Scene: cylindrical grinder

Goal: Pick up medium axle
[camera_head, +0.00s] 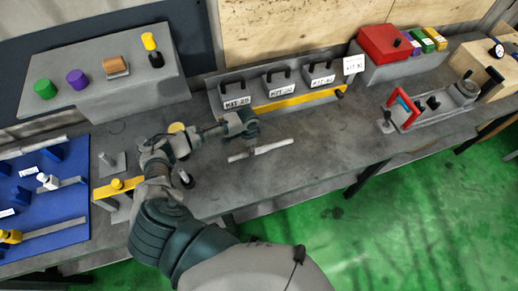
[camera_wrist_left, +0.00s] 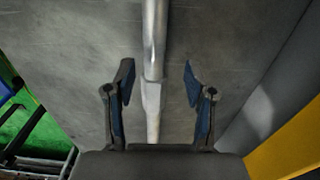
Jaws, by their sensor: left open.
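A silver stepped axle (camera_head: 262,151), likely the medium axle, lies on the grey workbench (camera_head: 315,165) in the head view. My left gripper (camera_head: 246,129) is above and just behind the axle there. In the left wrist view the axle (camera_wrist_left: 154,50) runs down the middle, from a thick upper part to a narrower lower part. Its lower end is hidden behind the gripper body. My left gripper (camera_wrist_left: 159,78) is open, with one finger on each side of the axle and visible gaps to it. My right gripper is not in view.
Behind the axle stand labelled grey boxes (camera_head: 278,84) with a yellow strip (camera_head: 300,98). A blue mat (camera_head: 75,205) with tools and shafts is at the left. A yellow-topped stand (camera_head: 118,187) is near my arm. Bench room right of the axle is clear.

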